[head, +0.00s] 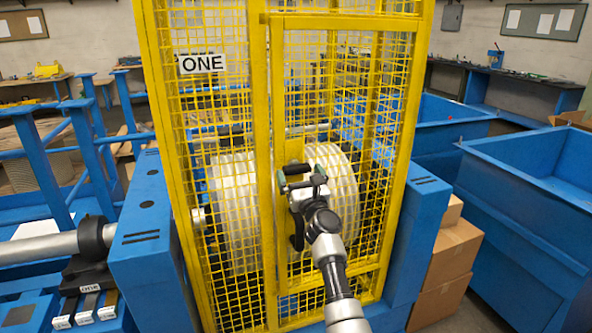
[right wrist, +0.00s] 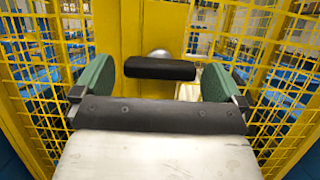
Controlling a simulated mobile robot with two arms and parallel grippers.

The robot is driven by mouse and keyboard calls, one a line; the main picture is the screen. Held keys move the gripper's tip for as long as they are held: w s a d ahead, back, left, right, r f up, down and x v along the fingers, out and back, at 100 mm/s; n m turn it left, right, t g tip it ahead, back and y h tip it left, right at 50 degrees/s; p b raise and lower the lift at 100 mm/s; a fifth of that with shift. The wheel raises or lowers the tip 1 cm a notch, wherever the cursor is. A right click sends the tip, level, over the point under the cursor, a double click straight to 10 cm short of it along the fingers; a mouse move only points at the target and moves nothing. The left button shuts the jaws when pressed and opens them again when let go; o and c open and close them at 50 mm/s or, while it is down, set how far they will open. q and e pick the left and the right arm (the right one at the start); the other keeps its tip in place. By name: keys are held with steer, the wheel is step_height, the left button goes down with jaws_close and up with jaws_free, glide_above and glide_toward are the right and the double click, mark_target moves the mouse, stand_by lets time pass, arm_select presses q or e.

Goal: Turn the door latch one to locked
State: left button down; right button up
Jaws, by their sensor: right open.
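The door latch is a black bar handle on a yellow plate of the yellow mesh door, below and right of a sign reading ONE (head: 202,63). The latch handle (head: 297,169) lies about level; in the right wrist view the latch handle (right wrist: 160,68) is a horizontal black bar with a round silver knob behind it. My right gripper (head: 307,182) is in front of the door, close to the latch. Its green pads stand apart on either side of the bar in the right wrist view, without visible contact. My left gripper is not in view.
A black vertical pull (head: 297,230) sits on the door just below the latch. The yellow mesh cage (head: 262,110) encloses a large pale drum (head: 236,200). Blue bins (head: 535,215) and cardboard boxes (head: 445,255) stand at right; a blue railing (head: 45,165) is at left.

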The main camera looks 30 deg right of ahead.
steer(key=shift+x, duration=1.25)
steer(key=c, duration=0.8)
